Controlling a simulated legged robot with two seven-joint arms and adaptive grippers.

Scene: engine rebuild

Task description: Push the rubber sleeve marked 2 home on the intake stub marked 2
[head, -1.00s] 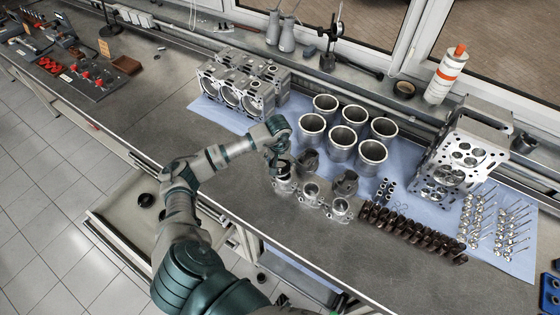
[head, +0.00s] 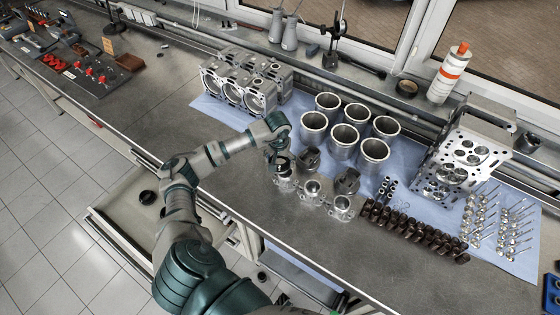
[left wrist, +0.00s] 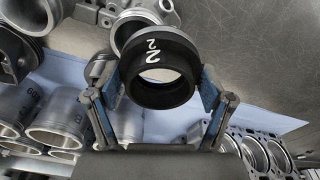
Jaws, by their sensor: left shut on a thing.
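My left gripper (left wrist: 160,98) is shut on the black rubber sleeve (left wrist: 160,88), with one finger on each side of it. White 2 markings show on the sleeve's dark side in the left wrist view. Just beyond it is a round metal stub (left wrist: 128,27), partly hidden by the sleeve. In the head view, my left gripper (head: 278,152) holds the sleeve (head: 283,163) over the leftmost of three metal intake pieces (head: 284,184). I cannot tell whether the sleeve touches the stub or how far it is on. The stub's own number is not readable.
Two other metal intake pieces (head: 312,191) stand just right. Dark parts (head: 347,181) and several cylinder liners (head: 343,141) stand close behind. The engine block (head: 242,82) is at the back left. A black ring (head: 147,198) lies in the open drawer. The bench's left front is clear.

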